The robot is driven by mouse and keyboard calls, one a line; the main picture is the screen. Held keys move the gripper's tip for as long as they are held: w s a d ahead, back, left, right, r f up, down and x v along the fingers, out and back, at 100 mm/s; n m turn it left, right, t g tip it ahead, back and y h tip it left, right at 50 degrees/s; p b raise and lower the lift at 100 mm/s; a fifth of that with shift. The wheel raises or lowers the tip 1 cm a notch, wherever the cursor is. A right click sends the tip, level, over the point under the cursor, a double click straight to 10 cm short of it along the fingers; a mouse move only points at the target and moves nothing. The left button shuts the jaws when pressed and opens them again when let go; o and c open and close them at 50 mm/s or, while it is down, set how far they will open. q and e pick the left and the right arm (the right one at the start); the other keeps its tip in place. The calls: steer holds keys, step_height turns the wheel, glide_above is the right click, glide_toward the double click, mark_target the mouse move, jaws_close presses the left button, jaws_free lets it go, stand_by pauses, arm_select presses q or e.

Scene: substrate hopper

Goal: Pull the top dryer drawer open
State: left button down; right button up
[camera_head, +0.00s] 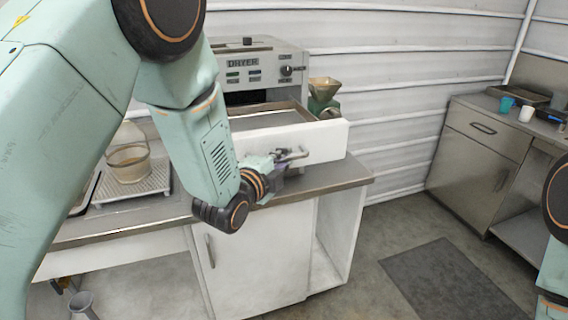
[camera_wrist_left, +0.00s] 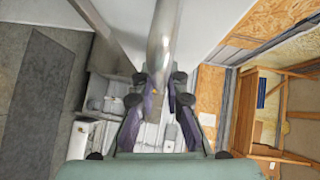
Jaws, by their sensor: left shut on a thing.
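The grey dryer (camera_head: 240,66) stands on the bench against the corrugated wall. Its drawer (camera_head: 328,138) has a white front and stands out from the body, with part of its shallow tray showing behind the front. My left gripper (camera_head: 280,160) is at the drawer front, shut on the metal handle (camera_head: 298,154). In the left wrist view the handle (camera_wrist_left: 164,40) is a blurred grey bar running down to the fingers of the left gripper (camera_wrist_left: 158,103). My left arm hides the left part of the dryer and drawer. My right gripper is out of view.
The bench top (camera_head: 345,176) is below the drawer, with a white cabinet (camera_head: 255,258) under it. A glass jar (camera_head: 128,160) stands on a tray to the left. A green object with a cone (camera_head: 324,90) is behind the drawer.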

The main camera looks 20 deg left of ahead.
arm_select(q)
steer(key=shift+s+d+r, duration=0.15)
steer(key=shift+s+d, duration=0.2)
steer(key=shift+s, duration=0.15)
steer(key=c, duration=1.7)
jaws_free()
steer(key=shift+d, duration=0.1)
steer(key=shift+c, duration=0.2)
steer(key=shift+o, duration=1.9)
steer(key=shift+w+a+f, duration=0.25)
steer(key=shift+w+a, duration=0.1)
steer(key=shift+a, duration=0.05)
steer(key=shift+s+d+r, duration=0.2)
steer(key=shift+s+d, duration=0.05)
steer(key=shift+s, duration=0.25)
steer(key=v, duration=1.1)
steer(key=shift+a+f, duration=0.2)
steer(key=shift+a, duration=0.05)
steer(key=shift+s+d+r, duration=0.15)
steer(key=shift+s, duration=0.05)
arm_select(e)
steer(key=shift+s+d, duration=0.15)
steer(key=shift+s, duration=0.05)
